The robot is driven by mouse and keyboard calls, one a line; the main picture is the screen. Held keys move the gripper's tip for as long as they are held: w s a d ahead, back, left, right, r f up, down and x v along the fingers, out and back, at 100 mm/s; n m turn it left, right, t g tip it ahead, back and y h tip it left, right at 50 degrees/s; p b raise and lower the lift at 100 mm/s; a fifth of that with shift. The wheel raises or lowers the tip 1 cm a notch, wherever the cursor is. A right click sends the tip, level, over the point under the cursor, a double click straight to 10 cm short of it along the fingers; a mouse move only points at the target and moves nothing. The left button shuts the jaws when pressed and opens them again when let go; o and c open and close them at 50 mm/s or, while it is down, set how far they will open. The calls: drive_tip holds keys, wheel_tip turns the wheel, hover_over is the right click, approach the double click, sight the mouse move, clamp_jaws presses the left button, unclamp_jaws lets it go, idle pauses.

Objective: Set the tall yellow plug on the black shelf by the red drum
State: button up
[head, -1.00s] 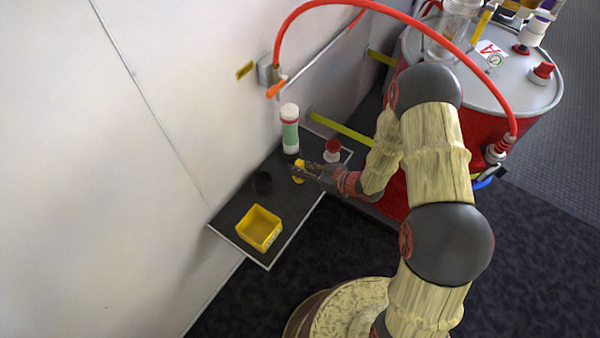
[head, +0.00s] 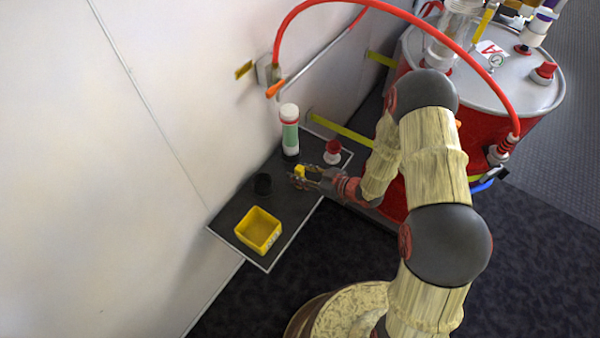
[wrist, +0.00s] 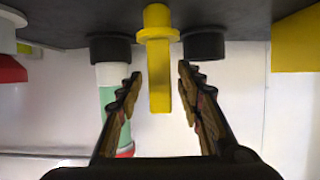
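The tall yellow plug (wrist: 159,75) stands on the black shelf (wrist: 60,20); the wrist view shows it upside down, its wide end at the shelf and its narrow part away from it. In the head view the plug (head: 300,170) is partly hidden by my gripper (head: 297,179). In the wrist view my gripper (wrist: 159,82) is open, one finger on each side of the plug, with a visible gap on both sides. The black shelf (head: 285,212) lies along the white wall, beside the red drum (head: 478,130).
On the shelf are a yellow bin (head: 259,230), a black cup-like piece (head: 263,184), a green-and-white cylinder on a black base (head: 290,132) and a red-topped white piece (head: 333,152). A red hose (head: 400,14) arches above. Bare shelf lies between bin and plug.

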drive_tip(key=shift+r, duration=0.25)
drive_tip(key=p+v, duration=0.4)
drive_tip(key=v, duration=0.8)
drive_tip(key=w+d+r+m+t+h, duration=0.1)
drive_tip(key=w+d+r+h, duration=0.6)
drive_tip(key=w+d+r, duration=0.25)
drive_tip(key=s+d+r+m+h, duration=0.2)
drive_tip(key=s+r+h, duration=0.1)
drive_tip(key=r, duration=0.5)
drive_tip(key=s+d+r+m+h, duration=0.2)
drive_tip(key=d+r, duration=0.1)
drive_tip(key=r, duration=0.5)
drive_tip(key=s+a+r+m+g, duration=0.2)
drive_tip(key=s+a+r, duration=0.2)
drive_tip(key=s, duration=0.9)
drive_tip(key=s+a+r+m+g+y, duration=0.1)
drive_tip(key=s+a+r+m, duration=0.2)
drive_tip(key=s+r, duration=0.4)
drive_tip(key=s+a, duration=0.1)
drive_tip(key=s, duration=0.4)
drive_tip(key=shift+s+g, duration=0.35)
drive_tip(key=shift+g, duration=0.05)
